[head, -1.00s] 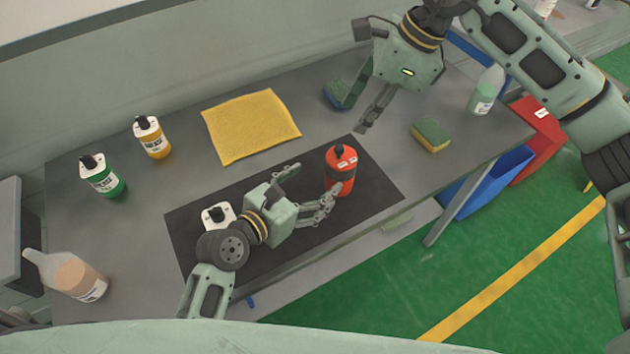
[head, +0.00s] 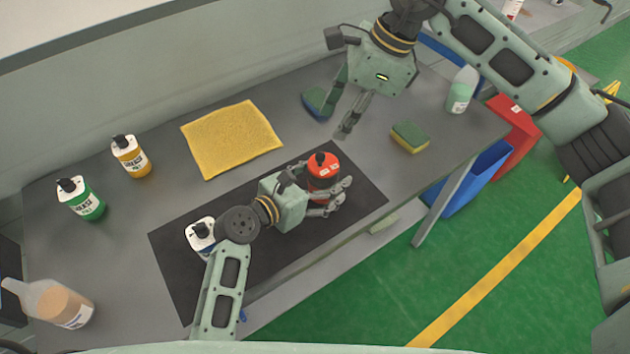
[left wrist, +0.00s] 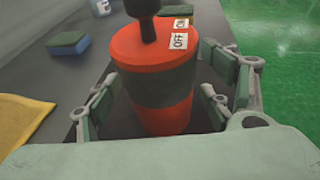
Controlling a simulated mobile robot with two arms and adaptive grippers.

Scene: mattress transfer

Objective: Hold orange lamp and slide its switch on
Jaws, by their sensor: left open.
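The orange lamp (head: 322,170) stands upright on the black mat (head: 190,290). It is a red-orange cylinder with a dark middle band and a black knob on its lid. In the left wrist view the lamp (left wrist: 155,55) shows an "OFF" label beside a second small label; the knob stands away from them, toward the top. My left gripper (head: 322,190) is open around the lamp, with fingers on both sides. In the wrist view a gap shows at the left fingers; contact on the right is unclear. My right gripper (head: 334,122) is open and empty, above the table behind the lamp.
A blue-green sponge (head: 314,102) lies beside my right gripper's finger, another sponge (head: 410,138) to its right. A yellow cloth (head: 232,140), green bottle (head: 82,200), orange bottle (head: 130,158) and white-topped container (head: 200,232) stand or lie left. The table's front edge is close to the lamp.

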